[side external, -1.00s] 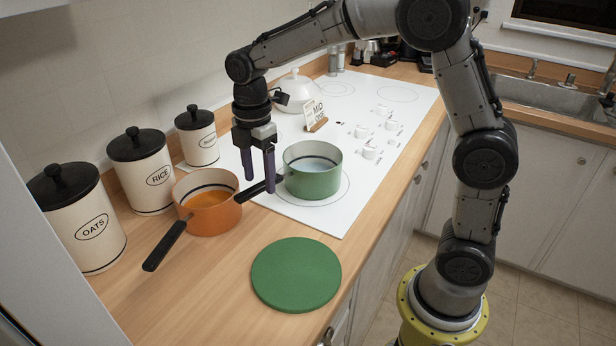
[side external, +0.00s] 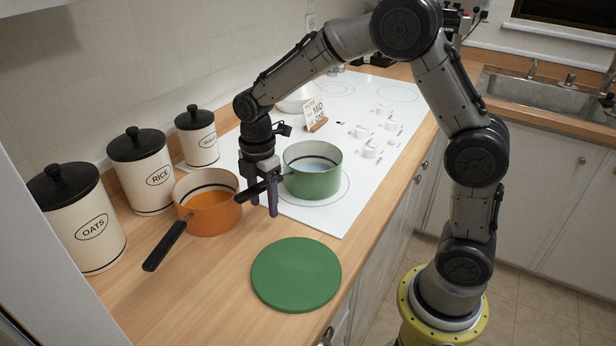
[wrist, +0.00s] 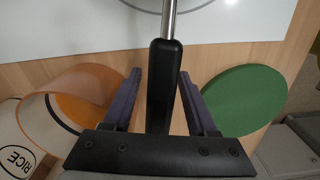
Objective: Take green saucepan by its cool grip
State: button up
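The green saucepan (side external: 313,180) stands upright on the white cooktop and holds a pale liquid. Its black handle (side external: 252,191) points left toward the orange saucepan. My gripper (side external: 264,211) points down over the handle. In the wrist view the black handle (wrist: 161,85) runs between the two purple fingers of my gripper (wrist: 161,88), with a gap showing on each side. The fingers are open. The metal stem (wrist: 170,20) beyond the black grip also shows there, but the green pan body is out of that view.
An orange saucepan (side external: 207,212) with orange contents stands close to the left of my gripper, its handle pointing to the front. A round green mat (side external: 296,274) lies on the wooden counter. Canisters (side external: 88,225) line the wall. A small sign (side external: 315,115) stands behind the green saucepan.

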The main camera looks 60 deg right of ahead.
grip_shut()
jog(key=shift+r, duration=0.1)
dwell(1.1)
